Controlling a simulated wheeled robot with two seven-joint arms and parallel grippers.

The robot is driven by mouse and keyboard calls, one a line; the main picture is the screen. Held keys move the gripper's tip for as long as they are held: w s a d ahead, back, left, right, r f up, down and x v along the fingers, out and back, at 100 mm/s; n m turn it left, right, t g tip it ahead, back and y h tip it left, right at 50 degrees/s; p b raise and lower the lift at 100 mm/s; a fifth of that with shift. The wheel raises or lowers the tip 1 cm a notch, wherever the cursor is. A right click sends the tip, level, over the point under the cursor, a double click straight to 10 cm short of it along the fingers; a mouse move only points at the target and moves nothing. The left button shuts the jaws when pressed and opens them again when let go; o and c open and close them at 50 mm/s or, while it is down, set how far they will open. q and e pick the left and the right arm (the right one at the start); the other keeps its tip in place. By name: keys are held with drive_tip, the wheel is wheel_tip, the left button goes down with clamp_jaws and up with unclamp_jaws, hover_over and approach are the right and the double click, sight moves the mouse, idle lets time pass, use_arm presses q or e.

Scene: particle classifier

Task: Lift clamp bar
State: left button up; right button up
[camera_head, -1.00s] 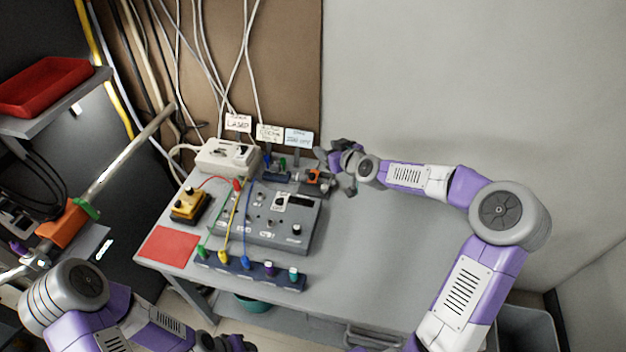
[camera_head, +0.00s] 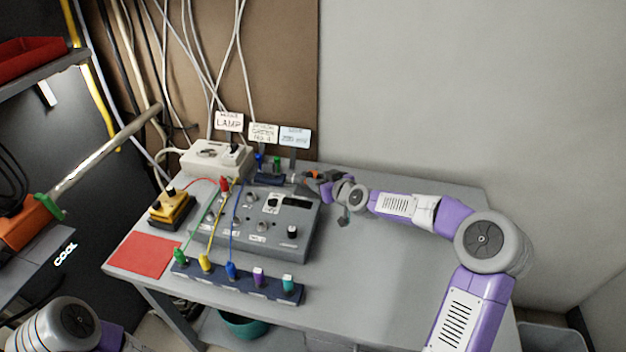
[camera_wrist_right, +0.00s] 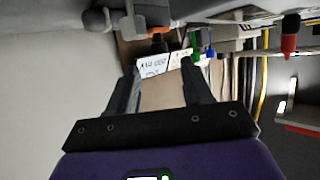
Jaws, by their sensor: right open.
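No part is clearly marked as the clamp bar. A small orange-and-dark fixture (camera_head: 314,178) sits at the back of the grey table, partly hidden by my right gripper (camera_head: 335,198). In the right wrist view, an orange block (camera_wrist_right: 155,14) shows at the top, beyond the fingers. My right gripper (camera_wrist_right: 158,82) is open there, with nothing between its dark fingers. In the head view, a long metal bar (camera_head: 105,155) slants up at the left, beside an orange block (camera_head: 25,222) with a green knob (camera_head: 48,205). My left gripper is out of view.
The grey table (camera_head: 370,270) is clear at its front right. A grey control box (camera_head: 285,215), a yellow-and-black box (camera_head: 172,210), a white power box (camera_head: 215,158) and a dark socket strip (camera_head: 240,283) with coloured plugs fill the left. Label cards (camera_head: 263,133) stand behind.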

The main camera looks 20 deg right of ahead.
sight(310, 174)
drive_tip(key=x, duration=0.5)
drive_tip(key=shift+b, duration=0.3)
clamp_jaws()
